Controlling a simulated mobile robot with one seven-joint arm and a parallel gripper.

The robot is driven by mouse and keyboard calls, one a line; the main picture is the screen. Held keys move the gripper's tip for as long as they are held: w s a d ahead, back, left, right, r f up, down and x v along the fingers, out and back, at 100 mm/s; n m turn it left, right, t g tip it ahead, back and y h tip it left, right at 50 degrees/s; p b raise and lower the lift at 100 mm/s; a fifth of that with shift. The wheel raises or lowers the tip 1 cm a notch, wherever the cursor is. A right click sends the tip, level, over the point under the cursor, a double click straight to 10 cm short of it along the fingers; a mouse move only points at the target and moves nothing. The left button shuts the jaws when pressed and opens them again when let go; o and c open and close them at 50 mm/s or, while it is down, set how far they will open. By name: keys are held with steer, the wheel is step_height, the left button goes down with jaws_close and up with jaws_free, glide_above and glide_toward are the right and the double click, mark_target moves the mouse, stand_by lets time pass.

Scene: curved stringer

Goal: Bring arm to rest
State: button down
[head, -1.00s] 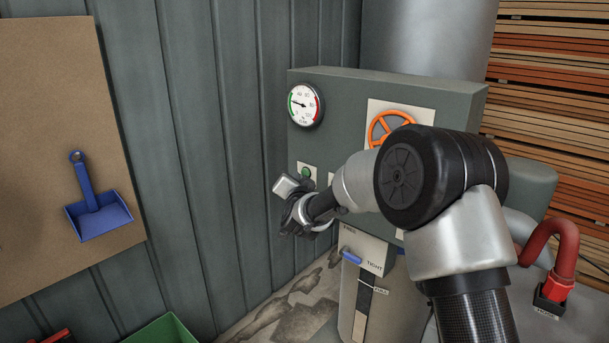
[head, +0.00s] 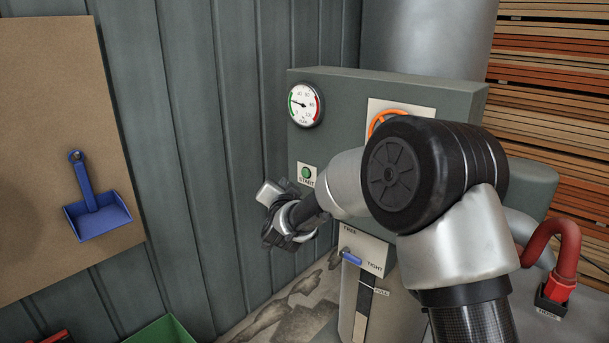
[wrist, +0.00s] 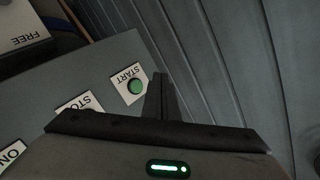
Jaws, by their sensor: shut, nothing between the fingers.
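My gripper (head: 272,238) is in front of the grey machine panel (head: 400,95), at its lower left, in the head view. Its fingers are mostly hidden there behind the wrist. In the wrist view my gripper (wrist: 161,82) shows its two fingers together with nothing between them. The fingertips appear beside the green START button (wrist: 135,86); the distance to the panel is hard to tell. The START button also shows in the head view (head: 306,173), uncovered, above and right of my gripper. My arm is bent, with its elbow in front of the panel's right side.
An orange handwheel (head: 400,116) is partly hidden behind my arm. A gauge (head: 305,105) is on the panel. A blue lever (head: 351,257) sits below, near FREE and TIGHT labels. A red hose (head: 565,250) is at right. A blue dustpan (head: 98,208) hangs at left.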

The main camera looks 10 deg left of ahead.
steer(key=shift+r, duration=0.1)
stand_by(0.3)
steer(key=s+d+r+n+g, duration=0.2)
steer(key=s+d+r, duration=0.2)
steer(key=s+d, duration=0.35)
steer(key=s+d+r+n+g, duration=0.3)
steer(key=s+d+r, duration=0.2)
steer(key=s+d, duration=0.3)
steer(key=s+d+f+g+h, duration=0.2)
steer(key=s+d+f+g, duration=0.1)
steer(key=s+d, duration=0.8)
steer(key=s+d+f+g+h, duration=0.25)
steer(key=s+d, duration=0.55)
steer(key=s, duration=0.7)
step_height(320, 180, up, 14)
steer(key=p, duration=1.4)
steer(key=shift+a+m, duration=0.15)
steer(key=shift+m, duration=0.15)
steer(key=shift+s, duration=0.1)
